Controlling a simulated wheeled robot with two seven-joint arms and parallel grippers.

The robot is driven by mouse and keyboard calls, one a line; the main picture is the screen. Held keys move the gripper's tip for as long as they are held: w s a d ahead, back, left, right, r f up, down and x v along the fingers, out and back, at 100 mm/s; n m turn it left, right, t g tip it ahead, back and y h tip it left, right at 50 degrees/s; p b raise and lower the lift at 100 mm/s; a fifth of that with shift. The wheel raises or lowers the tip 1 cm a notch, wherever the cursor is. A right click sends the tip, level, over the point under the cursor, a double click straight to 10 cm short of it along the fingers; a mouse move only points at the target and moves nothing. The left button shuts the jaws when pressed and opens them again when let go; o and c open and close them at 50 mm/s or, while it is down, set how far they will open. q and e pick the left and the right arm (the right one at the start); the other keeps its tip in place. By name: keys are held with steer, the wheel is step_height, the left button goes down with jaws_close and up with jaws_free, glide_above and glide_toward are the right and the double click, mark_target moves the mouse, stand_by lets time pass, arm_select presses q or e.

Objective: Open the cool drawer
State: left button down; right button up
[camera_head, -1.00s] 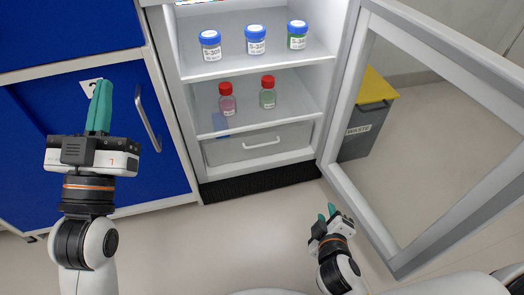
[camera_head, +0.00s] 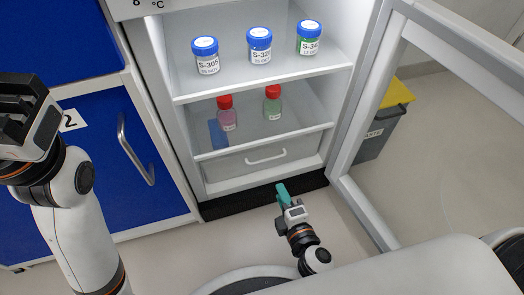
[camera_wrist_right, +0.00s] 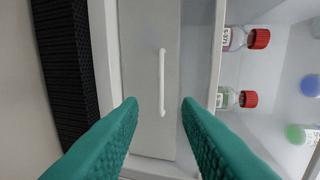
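The cool drawer (camera_head: 243,167) is the grey front with a white bar handle (camera_head: 266,156) at the bottom of the open fridge; it looks closed. In the right wrist view the drawer (camera_wrist_right: 147,100) appears turned sideways, with its handle (camera_wrist_right: 162,82) ahead and between the fingertips, not touched. My right gripper (camera_head: 283,193) is below and in front of the drawer; its green fingers (camera_wrist_right: 158,108) are apart with nothing between them. My left arm is at the left edge of the head view; the left fingertips are out of the picture.
The fridge door (camera_head: 345,190) stands open to the right. A waste bin (camera_head: 380,128) with a yellow lid is behind it. Blue-capped jars (camera_head: 260,50) stand on the upper shelf, red-capped bottles (camera_head: 273,108) on the lower. A blue cabinet (camera_head: 95,165) is left; floor in front is clear.

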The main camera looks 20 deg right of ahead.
steer(key=x, duration=1.2)
steer(key=shift+w, duration=0.2)
jaws_close()
